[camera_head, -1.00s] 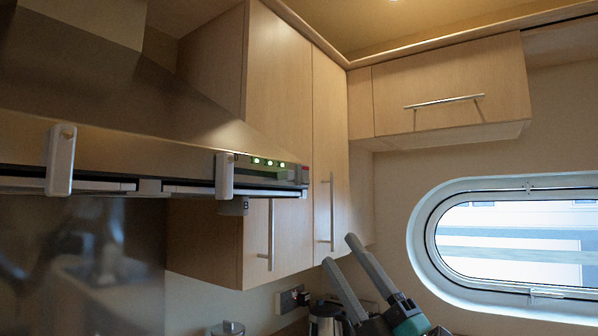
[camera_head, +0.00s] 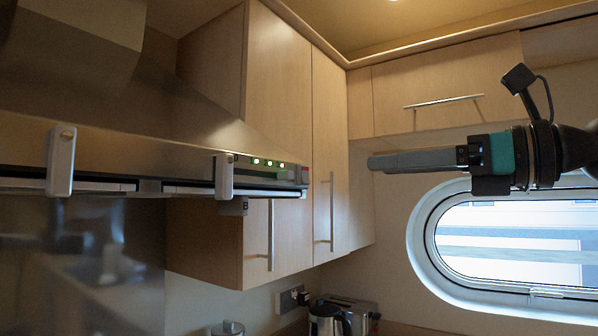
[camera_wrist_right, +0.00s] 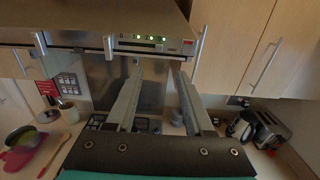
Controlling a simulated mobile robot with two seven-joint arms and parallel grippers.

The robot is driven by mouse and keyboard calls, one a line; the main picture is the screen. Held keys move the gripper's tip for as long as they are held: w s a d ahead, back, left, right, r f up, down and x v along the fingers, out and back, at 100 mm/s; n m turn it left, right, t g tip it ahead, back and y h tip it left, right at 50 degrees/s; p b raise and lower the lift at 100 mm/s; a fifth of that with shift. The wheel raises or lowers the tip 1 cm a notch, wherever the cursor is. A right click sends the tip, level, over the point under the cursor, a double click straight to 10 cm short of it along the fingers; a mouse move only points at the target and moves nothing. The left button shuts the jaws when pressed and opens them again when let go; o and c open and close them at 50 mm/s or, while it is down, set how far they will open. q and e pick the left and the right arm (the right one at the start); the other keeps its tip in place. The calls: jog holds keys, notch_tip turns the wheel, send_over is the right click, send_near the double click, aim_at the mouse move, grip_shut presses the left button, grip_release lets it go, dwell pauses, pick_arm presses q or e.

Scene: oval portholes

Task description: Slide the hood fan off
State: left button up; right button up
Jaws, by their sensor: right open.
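The metal range hood (camera_head: 130,140) fills the left of the head view. Its control strip (camera_head: 268,162) has three lit green lights; a red label sits at the strip's end. The strip (camera_wrist_right: 153,39) also shows in the right wrist view, beyond and above the fingertips. The small slider cannot be clearly made out. My right gripper (camera_head: 372,163) is seen side-on, pointing left, apart from the hood's right end. In the wrist view its two fingers (camera_wrist_right: 158,75) are spread with nothing between them. My left gripper is not in view.
Two pale vertical pieces (camera_head: 224,176) (camera_head: 60,160) hang on the hood's front. Wooden cupboards with bar handles (camera_head: 332,212) stand behind. A kettle (camera_wrist_right: 241,125) and toaster (camera_wrist_right: 271,130) are on the counter; a pan (camera_wrist_right: 22,138) lies left. Open air lies between gripper and hood.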

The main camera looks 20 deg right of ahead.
aim_at(291, 173)
jog(key=p+x, duration=0.4)
jog(key=x, duration=1)
jog(key=shift+s, duration=0.1)
jog(key=shift+w+a, duration=0.35)
jog(key=shift+w, duration=0.15)
jog(key=shift+c, duration=0.4)
grip_shut()
